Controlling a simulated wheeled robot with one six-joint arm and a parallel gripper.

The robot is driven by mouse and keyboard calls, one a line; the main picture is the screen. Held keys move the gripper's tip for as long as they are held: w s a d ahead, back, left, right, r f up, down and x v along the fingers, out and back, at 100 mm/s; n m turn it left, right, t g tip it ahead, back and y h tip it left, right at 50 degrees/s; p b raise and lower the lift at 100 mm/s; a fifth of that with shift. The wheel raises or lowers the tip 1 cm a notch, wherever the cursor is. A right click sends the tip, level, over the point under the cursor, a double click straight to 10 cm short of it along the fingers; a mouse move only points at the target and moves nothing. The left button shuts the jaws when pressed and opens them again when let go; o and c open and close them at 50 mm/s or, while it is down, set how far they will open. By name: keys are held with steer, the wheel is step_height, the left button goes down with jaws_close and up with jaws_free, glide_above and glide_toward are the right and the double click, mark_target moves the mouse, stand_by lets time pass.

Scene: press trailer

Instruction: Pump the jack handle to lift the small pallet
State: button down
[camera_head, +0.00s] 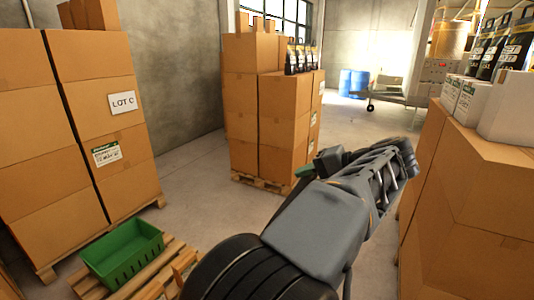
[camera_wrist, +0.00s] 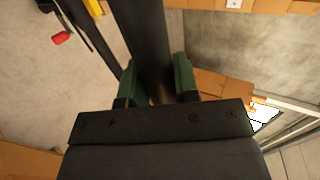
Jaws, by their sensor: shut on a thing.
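In the wrist view, my gripper (camera_wrist: 155,76) is shut on a long dark bar, which looks like the jack handle (camera_wrist: 140,30). One green finger presses on each side of it, and the bar runs up out of the picture. The bar's lower end is hidden behind my gripper body. In the head view, my arm covers the middle and hides most of the handle and the jack. A low wooden pallet (camera_head: 158,272) at the lower left bears a green crate (camera_head: 124,252); whether it is the small pallet, I cannot tell.
Tall carton stacks stand at the left (camera_head: 75,150) and centre (camera_head: 262,125). Another carton stack (camera_head: 470,215) stands close on the right, with white boxes and dark bags on top. A red-ended part (camera_wrist: 61,38) shows in the wrist view. Bare floor (camera_head: 190,180) lies between the left and centre stacks.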

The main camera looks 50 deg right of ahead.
steer(key=w+a+r+p, duration=0.2)
steer(key=w, duration=0.9)
steer(key=w+a+r+p, duration=0.2)
steer(key=w+p, duration=0.1)
steer(key=w, duration=0.8)
steer(key=w+a+r+p, duration=0.2)
steer(key=w+p, duration=0.1)
steer(key=w, duration=0.8)
steer(key=shift+w+r, duration=0.3)
steer(key=shift+w, duration=0.1)
